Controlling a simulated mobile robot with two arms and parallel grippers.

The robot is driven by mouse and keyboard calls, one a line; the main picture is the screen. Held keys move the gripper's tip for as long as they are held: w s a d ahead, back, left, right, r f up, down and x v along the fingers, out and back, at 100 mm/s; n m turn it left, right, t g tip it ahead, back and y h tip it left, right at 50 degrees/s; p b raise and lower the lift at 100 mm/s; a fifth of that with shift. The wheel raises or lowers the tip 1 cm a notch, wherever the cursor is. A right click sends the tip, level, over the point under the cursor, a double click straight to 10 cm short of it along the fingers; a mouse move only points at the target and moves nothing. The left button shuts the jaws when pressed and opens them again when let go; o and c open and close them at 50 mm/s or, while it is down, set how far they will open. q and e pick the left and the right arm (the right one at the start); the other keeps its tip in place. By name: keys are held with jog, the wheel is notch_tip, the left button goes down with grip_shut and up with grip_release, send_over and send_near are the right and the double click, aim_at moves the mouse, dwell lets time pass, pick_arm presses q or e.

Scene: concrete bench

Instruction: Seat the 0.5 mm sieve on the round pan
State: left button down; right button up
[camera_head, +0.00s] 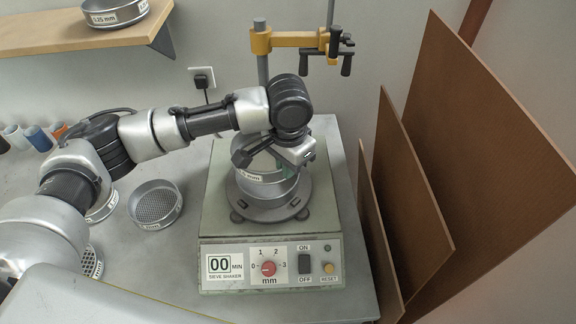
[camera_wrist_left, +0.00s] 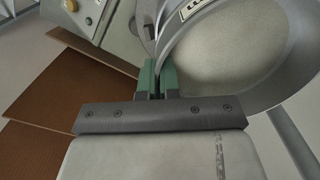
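A round metal sieve (camera_head: 249,177) is over the shaker's round base, with its label partly covered; what shows ends in "mm". My left gripper (camera_head: 287,170) is shut on the sieve's wall at its right side. In the left wrist view the green fingertips (camera_wrist_left: 158,76) pinch the wall of the sieve (camera_wrist_left: 245,55), whose pale inside fills the upper right. The round grey pan (camera_head: 268,212) is beneath it on the sieve shaker (camera_head: 222,228). My arm hides much of the sieve, and I cannot tell whether it touches the pan. My right gripper is out of view.
Another sieve (camera_head: 156,204) lies on the bench left of the shaker, and more sieves are partly behind my arm. A yellow clamp (camera_head: 290,40) on a post stands above the shaker. Brown boards (camera_head: 415,190) lean at the right. A shelf (camera_head: 60,35) holds another sieve (camera_head: 113,14).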

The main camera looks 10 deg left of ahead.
pick_arm(q)
jog(key=shift+f, duration=0.35)
jog(key=shift+s+f+b, duration=0.1)
jog(key=shift+f+b, duration=0.05)
jog(key=shift+b, duration=0.35)
jog(key=shift+f+b, duration=0.75)
jog(key=shift+b, duration=0.25)
jog(key=shift+f+p, duration=0.35)
jog(key=shift+f, duration=0.2)
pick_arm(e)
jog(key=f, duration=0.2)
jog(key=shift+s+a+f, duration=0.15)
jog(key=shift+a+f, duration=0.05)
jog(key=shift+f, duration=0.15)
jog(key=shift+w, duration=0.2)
pick_arm(q)
jog(key=shift+p, duration=0.75)
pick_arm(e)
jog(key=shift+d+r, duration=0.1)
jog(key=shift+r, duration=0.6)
pick_arm(q)
jog(key=shift+f, duration=0.6)
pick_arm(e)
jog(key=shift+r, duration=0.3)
